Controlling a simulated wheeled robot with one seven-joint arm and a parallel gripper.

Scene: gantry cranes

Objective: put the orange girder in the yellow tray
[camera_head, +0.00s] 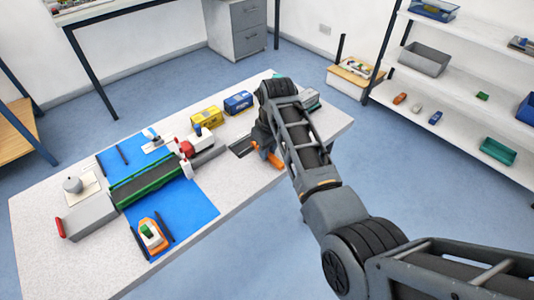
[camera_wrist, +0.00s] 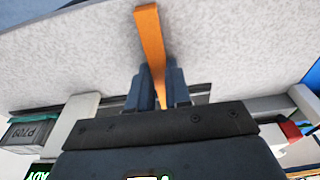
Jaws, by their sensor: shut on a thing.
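The orange girder (camera_wrist: 151,45) is a long straight bar in the wrist view, pinched between the two dark fingers of my gripper (camera_wrist: 158,88). Its far end sticks out beyond the fingers over the speckled white table top. In the head view a short orange part of the girder (camera_head: 273,159) shows beside my gripper (camera_head: 259,146), and my arm hides some of it. I cannot tell whether it touches the table. The yellow tray (camera_head: 207,117) stands on the table, left of my gripper, next to a blue tray (camera_head: 238,102).
A red-and-white device (camera_head: 190,150) and a grey block stand between the tray and the green track (camera_head: 147,183). The table's right end is mostly bare.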

